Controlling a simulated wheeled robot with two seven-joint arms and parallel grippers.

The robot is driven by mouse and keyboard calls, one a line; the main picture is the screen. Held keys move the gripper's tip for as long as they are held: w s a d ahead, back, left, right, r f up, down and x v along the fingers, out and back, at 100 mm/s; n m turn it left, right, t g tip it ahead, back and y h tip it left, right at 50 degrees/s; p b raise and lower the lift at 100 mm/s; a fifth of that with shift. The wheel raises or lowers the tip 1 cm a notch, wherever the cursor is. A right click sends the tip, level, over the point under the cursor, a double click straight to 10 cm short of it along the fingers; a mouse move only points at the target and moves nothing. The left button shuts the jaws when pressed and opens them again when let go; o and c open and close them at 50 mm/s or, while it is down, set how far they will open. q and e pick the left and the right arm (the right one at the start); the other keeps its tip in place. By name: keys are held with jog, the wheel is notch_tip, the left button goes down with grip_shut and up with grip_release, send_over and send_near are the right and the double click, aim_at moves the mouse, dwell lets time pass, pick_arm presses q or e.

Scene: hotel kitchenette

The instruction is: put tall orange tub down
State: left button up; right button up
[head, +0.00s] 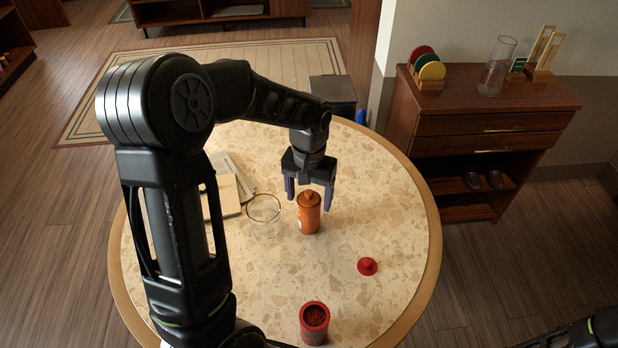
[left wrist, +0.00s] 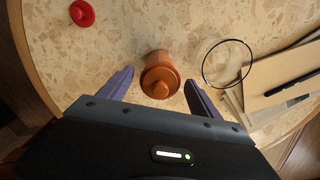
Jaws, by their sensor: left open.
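The tall orange tub (head: 308,214) stands upright on the round speckled table (head: 270,285), with its orange knobbed lid on. My left gripper (head: 309,203) is open above and around the top of the tub, its two purple fingers apart on either side. In the left wrist view the tub (left wrist: 160,76) is between and a little beyond the open fingertips (left wrist: 158,76), with a gap on each side. My right gripper is not in view; only a dark part of my arm shows at the lower right.
A clear glass (head: 263,212) stands just left of the tub, close to the gripper. Papers and a notebook (head: 222,195) lie further left. A red lid (head: 367,266) and an open red tub (head: 314,322) are nearer the front. The table's right side is clear.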

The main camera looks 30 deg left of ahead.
pick_arm(q)
notch_tip(320, 180, up, 8)
jog(key=shift+f, duration=0.25)
dwell(0.5)
